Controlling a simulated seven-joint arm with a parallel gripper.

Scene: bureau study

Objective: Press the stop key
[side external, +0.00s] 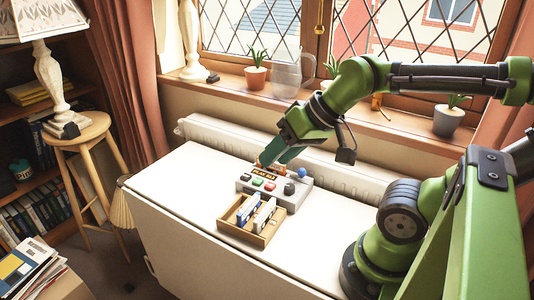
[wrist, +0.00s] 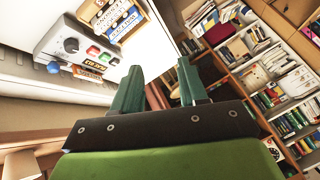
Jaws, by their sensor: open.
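Markings on the keys are too small to read, so I cannot tell which is stop. The wrist view shows the box (wrist: 66,28) at upper left, with its red key (wrist: 92,51) and green key (wrist: 106,57). My gripper (side external: 277,160) is open and empty, above the back of the box; its spread fingers (wrist: 160,82) show in the wrist view.
A wooden tray (side external: 262,240) with blue and white labelled pieces stands just in front of the box. Orange-lettered plates (side external: 266,172) are at the box's back. A radiator (side external: 225,135) and windowsill with pots lie behind. The table's left part is clear.

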